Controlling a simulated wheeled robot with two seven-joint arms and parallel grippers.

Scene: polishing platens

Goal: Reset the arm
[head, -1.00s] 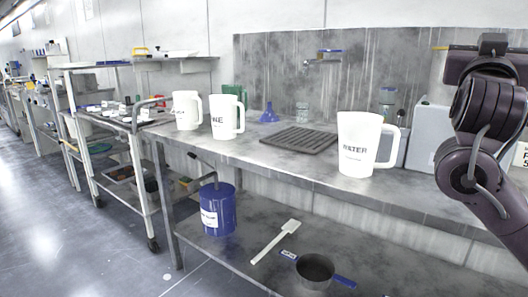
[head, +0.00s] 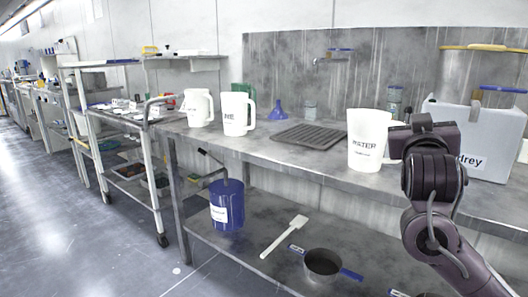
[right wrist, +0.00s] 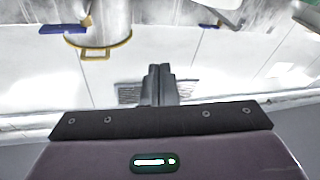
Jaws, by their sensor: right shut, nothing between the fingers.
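My right arm comes up from the lower right in the head view, with its dark wrist (head: 432,175) in front of the bench. In the right wrist view my right gripper (right wrist: 160,70) has its two dark fingers together, with nothing between them. Its fingers are hidden behind the wrist in the head view. The white WATER pitcher (head: 366,140) stands on the bench just left of the wrist, and the wrist covers part of its handle side. My left gripper is not in view.
The grey bench (head: 310,166) holds more white pitchers (head: 237,112), a dark ribbed mat (head: 308,136) and a grey labelled bin (head: 480,135). A blue container (head: 227,206), a white spatula (head: 285,236) and a pan (head: 323,264) are at the lower shelf. Open floor lies left.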

